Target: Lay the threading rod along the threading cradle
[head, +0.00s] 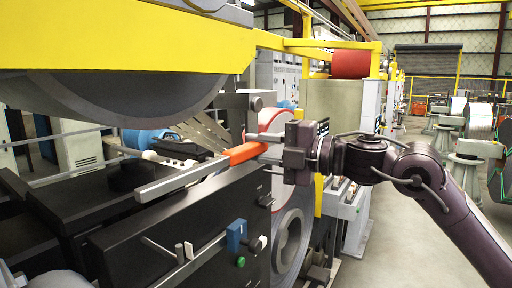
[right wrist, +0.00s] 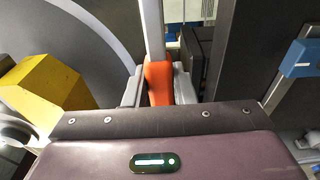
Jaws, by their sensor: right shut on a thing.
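The threading rod (head: 180,181) is a long pale grey bar with an orange grip section (head: 243,154). My right gripper (head: 262,150) is shut on it at the orange section. The bar points left and toward the camera, above the black machine housing. In the right wrist view the orange grip (right wrist: 158,82) sits between the two grey fingers, and the grey bar (right wrist: 153,30) runs away from them. I cannot clearly pick out the threading cradle, nor tell whether the rod touches anything below. My left gripper is not in view.
The black machine housing (head: 185,225) lies under the rod, with a blue block (head: 236,237) and rods on its front. A large grey roll (head: 110,97) under a yellow beam (head: 120,40) hangs above left. The aisle floor (head: 405,210) at right is clear.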

